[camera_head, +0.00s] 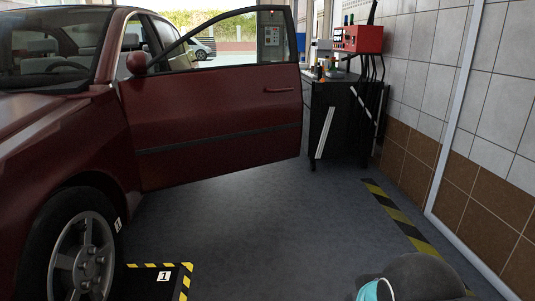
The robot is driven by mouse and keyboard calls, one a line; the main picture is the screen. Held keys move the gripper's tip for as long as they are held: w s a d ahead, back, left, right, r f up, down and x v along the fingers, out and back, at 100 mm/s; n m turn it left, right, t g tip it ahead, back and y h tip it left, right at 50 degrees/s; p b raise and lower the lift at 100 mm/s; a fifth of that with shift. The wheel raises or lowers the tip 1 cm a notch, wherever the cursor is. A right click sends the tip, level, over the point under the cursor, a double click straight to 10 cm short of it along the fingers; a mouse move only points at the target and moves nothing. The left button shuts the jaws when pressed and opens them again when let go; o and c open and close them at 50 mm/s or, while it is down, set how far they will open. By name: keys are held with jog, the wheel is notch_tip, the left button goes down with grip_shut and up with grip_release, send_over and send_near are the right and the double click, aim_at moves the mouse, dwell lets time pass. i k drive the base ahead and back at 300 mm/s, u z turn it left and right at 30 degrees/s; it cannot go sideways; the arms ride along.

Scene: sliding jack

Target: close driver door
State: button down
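The driver door (215,125) of the dark red car (50,140) stands wide open. It swings out to the right from its hinge side behind the front wheel. Its outer face is turned towards me. The door handle (279,90) shows near the right edge of the door. The side mirror (138,62) sits at the left, by the window frame. My gripper is not in view. Only a rounded grey and cyan part of my own arm shows at the bottom right, well apart from the door.
A dark tool cart (343,115) with a red box (357,39) and bottles on top stands just right of the door's edge. A tiled wall (430,75) runs along the right. A striped plate marked 1 (158,285) lies near the front wheel (80,255). The middle floor is clear.

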aim_at(186, 126)
jog(key=i, duration=3.4)
jog(key=u, duration=0.6)
jog(key=i, duration=0.35)
jog(key=z, duration=1.1)
